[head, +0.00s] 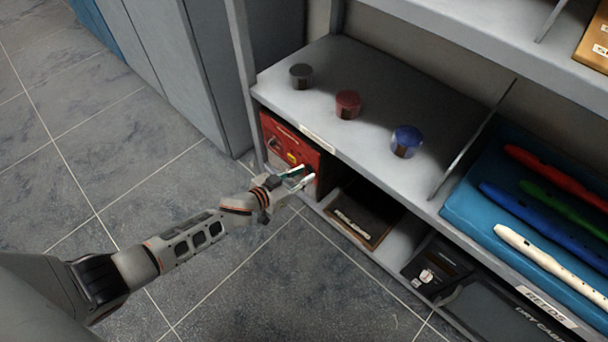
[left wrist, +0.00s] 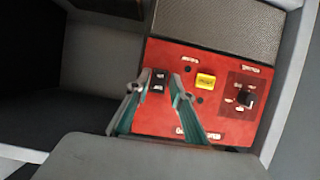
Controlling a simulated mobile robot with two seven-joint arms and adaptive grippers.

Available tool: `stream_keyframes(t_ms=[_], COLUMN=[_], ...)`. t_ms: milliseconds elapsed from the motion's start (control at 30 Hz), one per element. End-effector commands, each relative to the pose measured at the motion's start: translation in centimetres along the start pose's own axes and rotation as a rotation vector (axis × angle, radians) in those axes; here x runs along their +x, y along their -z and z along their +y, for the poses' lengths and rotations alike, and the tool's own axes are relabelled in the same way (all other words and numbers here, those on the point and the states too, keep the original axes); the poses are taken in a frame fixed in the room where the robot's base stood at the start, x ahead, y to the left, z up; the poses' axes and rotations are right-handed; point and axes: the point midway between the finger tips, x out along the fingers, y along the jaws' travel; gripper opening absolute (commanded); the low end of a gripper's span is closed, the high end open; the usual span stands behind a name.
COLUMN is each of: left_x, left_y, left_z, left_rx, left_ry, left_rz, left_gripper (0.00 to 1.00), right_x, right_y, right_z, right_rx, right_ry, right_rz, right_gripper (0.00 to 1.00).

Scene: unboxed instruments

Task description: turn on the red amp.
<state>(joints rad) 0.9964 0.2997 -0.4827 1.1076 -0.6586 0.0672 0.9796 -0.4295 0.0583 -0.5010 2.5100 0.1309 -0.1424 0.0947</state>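The red amp (head: 290,142) stands in the lower shelf compartment at the unit's left end, partly hidden by my left gripper (head: 304,176). In the left wrist view the red panel (left wrist: 222,124) of the amp fills the middle. It has a black rocker switch (left wrist: 158,80), a yellow part (left wrist: 205,81) and a black knob (left wrist: 245,98). My left gripper (left wrist: 155,86) is open and empty, its two fingertips apart on either side of the switch in that view. I cannot tell whether they touch the panel. My right gripper is out of view.
Grey, dark red and blue knobs (head: 406,141) stand on the shelf (head: 370,75) above the amp. A dark tray (head: 362,218) lies right of the amp. A blue mat (head: 465,212) holds several recorders at right. The tiled floor in front is clear.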

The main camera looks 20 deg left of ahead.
Motion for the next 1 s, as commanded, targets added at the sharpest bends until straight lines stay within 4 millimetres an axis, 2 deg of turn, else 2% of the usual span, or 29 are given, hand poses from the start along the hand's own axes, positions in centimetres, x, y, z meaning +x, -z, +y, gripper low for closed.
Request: stream_keyframes(t_ms=[333,400,433,733,1000], left_x=[0.33,0.32,0.32,0.46,0.65], left_y=[0.18,0.17,0.16,0.01,-0.45], left_z=[-0.03,-0.03,-0.03,0.06,0.08], left_rx=[0.001,0.001,0.001,-0.004,-0.007], left_ry=[0.000,0.000,0.000,-0.003,-0.004], left_rz=[0.002,0.002,0.002,0.020,0.126], left_gripper=[0.22,0.04,0.00,0.00,0.00], right_x=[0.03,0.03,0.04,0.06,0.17], right_y=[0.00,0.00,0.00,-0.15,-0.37], right_z=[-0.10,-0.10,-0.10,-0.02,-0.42], right_rx=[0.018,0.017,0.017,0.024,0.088], right_ry=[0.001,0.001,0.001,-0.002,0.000], right_rz=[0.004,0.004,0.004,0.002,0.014], right_gripper=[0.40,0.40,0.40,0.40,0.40])
